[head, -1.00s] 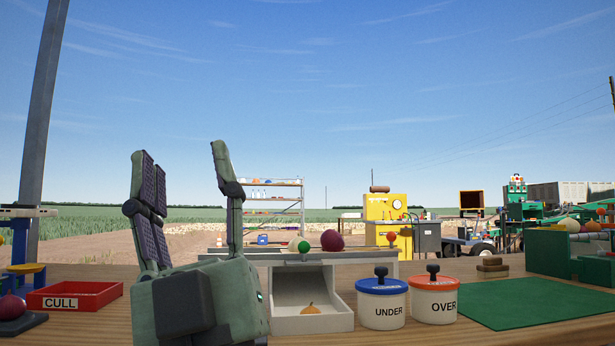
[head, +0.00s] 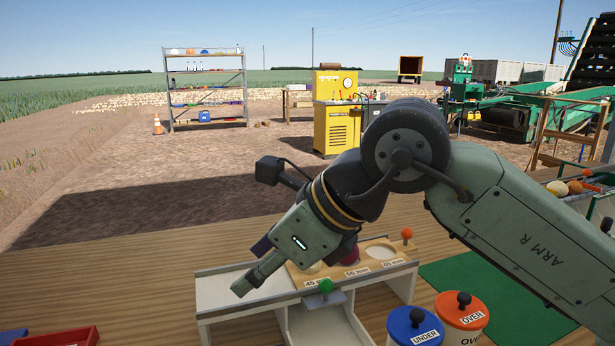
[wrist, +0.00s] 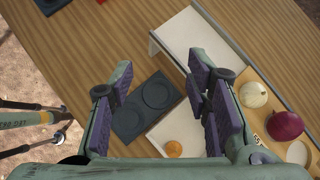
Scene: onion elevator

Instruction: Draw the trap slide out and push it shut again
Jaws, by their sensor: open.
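A grey plate with a green knob (head: 325,287), which looks like the trap slide, sits at the front of the white sizing stand (head: 225,290). Behind it is a wooden board (head: 302,280) with round holes marked by size and an orange knob (head: 407,233) at its right end. My gripper (head: 252,266) is open and empty, above the stand's left part, left of the green knob and apart from it. In the wrist view, my gripper's fingers (wrist: 165,105) are spread wide. The green knob does not show there; the right finger may hide it.
A pale onion (wrist: 254,94) and a red onion (wrist: 284,125) sit on the board. A small orange item (wrist: 173,148) lies on white. Blue UNDER (head: 415,325) and orange OVER (head: 463,310) pots stand front right. A red tray (head: 65,337) is front left.

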